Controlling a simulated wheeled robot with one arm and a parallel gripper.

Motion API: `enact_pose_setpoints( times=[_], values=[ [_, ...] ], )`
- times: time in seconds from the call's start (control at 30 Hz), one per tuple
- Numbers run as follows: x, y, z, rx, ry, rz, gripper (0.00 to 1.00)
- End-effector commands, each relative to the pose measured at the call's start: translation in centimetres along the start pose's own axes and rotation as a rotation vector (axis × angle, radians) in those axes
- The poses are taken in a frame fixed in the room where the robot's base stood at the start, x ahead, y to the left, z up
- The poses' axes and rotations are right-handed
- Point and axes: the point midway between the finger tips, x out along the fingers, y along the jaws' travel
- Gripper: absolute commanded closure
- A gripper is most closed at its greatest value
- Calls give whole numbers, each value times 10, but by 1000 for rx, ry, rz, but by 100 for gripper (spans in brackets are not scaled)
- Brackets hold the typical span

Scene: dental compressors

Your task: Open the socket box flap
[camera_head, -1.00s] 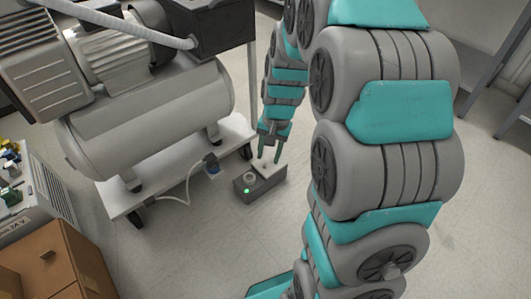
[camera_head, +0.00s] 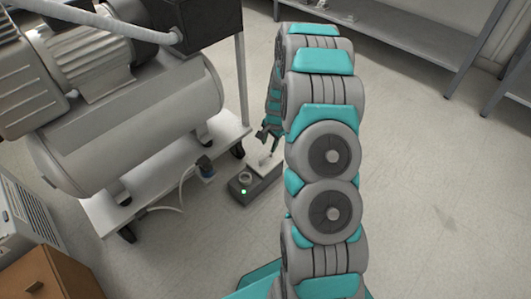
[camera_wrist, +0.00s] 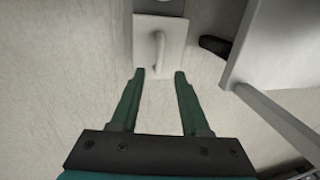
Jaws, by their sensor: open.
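The socket box (camera_head: 257,184) is a small grey box on the floor, with a round socket and a small lit green lamp at its near end. Its flap (camera_head: 264,163) is a pale plate on the far end and appears to lie flat. In the wrist view the flap (camera_wrist: 145,45) carries a raised bar handle (camera_wrist: 160,52). My gripper (camera_wrist: 160,73) is open and empty, its fingertips just short of the flap in the picture, one to each side of the handle's line. In the head view my gripper (camera_head: 266,137) is small and partly hidden by my arm.
A large grey compressor tank (camera_head: 140,130) stands on a wheeled white cart (camera_head: 110,212) left of the box. Floor to the right is open.

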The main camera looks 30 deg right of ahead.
Motion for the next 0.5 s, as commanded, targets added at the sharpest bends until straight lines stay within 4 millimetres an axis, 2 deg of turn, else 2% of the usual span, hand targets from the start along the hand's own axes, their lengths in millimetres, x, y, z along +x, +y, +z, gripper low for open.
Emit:
enact_pose_setpoints(
  times=[0.4,0.5],
  values=[
    [58,2,2,-2,-3,4,54],
    [66,2,2,-2,-3,4,54]
  ],
)
